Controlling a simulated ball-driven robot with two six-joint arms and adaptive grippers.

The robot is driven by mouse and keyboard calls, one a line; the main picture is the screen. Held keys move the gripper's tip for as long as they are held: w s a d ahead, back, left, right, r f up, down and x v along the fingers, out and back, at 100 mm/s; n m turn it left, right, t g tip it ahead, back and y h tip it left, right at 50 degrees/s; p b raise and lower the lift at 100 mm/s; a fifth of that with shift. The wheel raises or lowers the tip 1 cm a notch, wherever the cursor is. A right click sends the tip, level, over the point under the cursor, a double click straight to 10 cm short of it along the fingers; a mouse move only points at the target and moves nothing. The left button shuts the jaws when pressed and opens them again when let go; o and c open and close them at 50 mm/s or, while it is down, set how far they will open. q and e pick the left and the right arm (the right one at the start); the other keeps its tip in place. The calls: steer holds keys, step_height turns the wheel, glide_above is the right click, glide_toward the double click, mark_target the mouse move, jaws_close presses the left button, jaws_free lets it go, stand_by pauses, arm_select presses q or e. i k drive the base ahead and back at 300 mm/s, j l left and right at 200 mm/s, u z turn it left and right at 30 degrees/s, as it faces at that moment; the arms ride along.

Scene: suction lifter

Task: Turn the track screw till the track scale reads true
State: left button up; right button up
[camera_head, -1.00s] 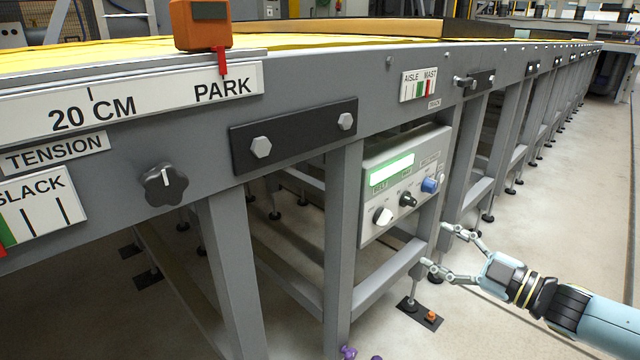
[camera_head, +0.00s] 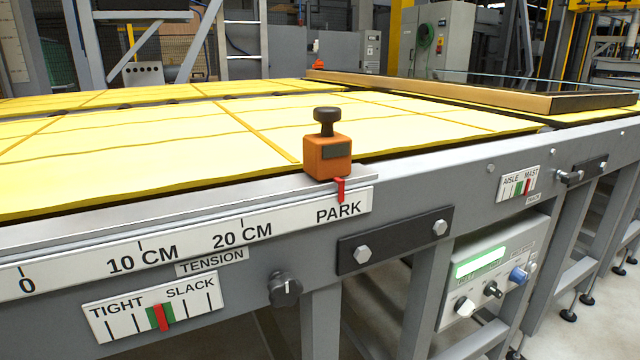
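The track scale (camera_head: 520,185) is a small white plate marked AISLE and MAST on the grey side rail, with a TRACK label (camera_head: 533,199) below it. Its red pointer (camera_head: 527,187) stands at the MAST-side edge of the green band (camera_head: 518,189); at this size I cannot tell whether it overlaps the green. To its right, a dark bracket with a metal screw (camera_head: 570,177) sits on the rail; it appears to be the track screw. Neither of my grippers is in view.
A TENSION scale (camera_head: 125,317) has its red pointer in green, with a black knob (camera_head: 284,289) beside it. An orange block (camera_head: 328,157) stands at PARK. A control box (camera_head: 490,275) sits under the rail. Yellow sheeting (camera_head: 200,140) covers the table.

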mark_target(566, 178)
steer(key=z, duration=1.4)
steer(key=i+l+u, duration=0.2)
steer(key=i+l, duration=0.15)
steer(key=l, duration=0.25)
steer(key=i+l+u, duration=0.1)
steer(key=l, duration=0.25)
steer(key=i+l+u, duration=0.1)
steer(key=l, duration=0.25)
steer(key=i+l+u, duration=0.1)
steer(key=i+l, duration=0.15)
steer(key=l, duration=0.1)
